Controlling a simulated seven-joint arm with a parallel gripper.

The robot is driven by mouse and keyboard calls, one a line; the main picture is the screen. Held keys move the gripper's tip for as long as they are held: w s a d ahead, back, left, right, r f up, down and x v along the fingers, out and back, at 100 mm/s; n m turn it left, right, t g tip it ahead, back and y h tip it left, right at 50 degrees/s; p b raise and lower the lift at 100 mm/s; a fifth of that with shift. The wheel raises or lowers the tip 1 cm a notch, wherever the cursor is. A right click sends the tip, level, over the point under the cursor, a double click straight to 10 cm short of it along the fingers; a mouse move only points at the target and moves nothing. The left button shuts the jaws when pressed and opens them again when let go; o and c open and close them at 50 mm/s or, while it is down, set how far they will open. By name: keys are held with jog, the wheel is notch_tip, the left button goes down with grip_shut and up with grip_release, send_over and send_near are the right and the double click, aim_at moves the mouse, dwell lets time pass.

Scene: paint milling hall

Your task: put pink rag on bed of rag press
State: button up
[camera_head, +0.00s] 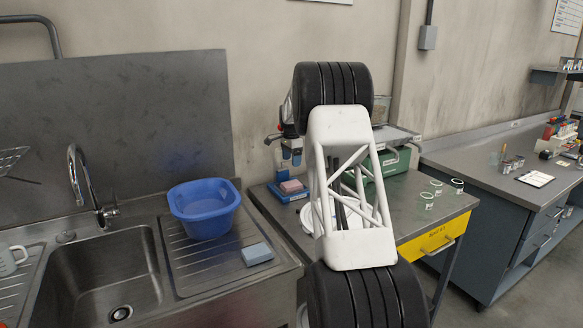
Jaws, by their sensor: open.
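A pink, block-shaped piece, which looks like the folded pink rag (291,186), lies on the low blue base of a small upright device (291,147). This device, which looks like the rag press, stands at the left back of the grey-topped bench (447,200). Its upper part is partly covered by my arm, so I cannot tell how its head stands over the pink piece. My arm's white lattice link and black ribbed joints fill the middle of the view, in front of the bench.
Left is a steel sink (103,277) with a tap (78,180), a blue basin (205,208) and a light-blue block (257,253) on the drainboard. A green machine (386,166) and several white rings (427,199) stand on the bench. Another counter (500,165) is at right.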

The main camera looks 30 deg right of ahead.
jog(key=shift+r, duration=0.4)
dwell(0.3)
jog(key=s+a+r+n, duration=0.3)
jog(key=s+a+r, duration=0.2)
jog(key=s+a, duration=0.45)
jog(key=s+a+r+n+t, duration=0.1)
jog(key=s+a+r+n, duration=0.2)
jog(key=s+a+r, duration=0.6)
jog(key=s+a+r+n, duration=0.25)
jog(key=s+a, duration=0.55)
jog(key=s, duration=0.4)
jog(key=s+a+f+n, duration=0.3)
jog(key=s+a, duration=0.1)
jog(key=s, duration=0.8)
jog(key=s+a+f+n+t, duration=0.1)
jog(key=s+a+f+n, duration=0.2)
jog(key=s, duration=1)
jog(key=s+a+f+n, duration=0.3)
jog(key=s+a, duration=0.3)
jog(key=s, duration=0.6)
jog(key=shift+s+f+t, duration=0.25)
jog(key=shift+f+t, duration=0.05)
jog(key=shift+f, duration=0.4)
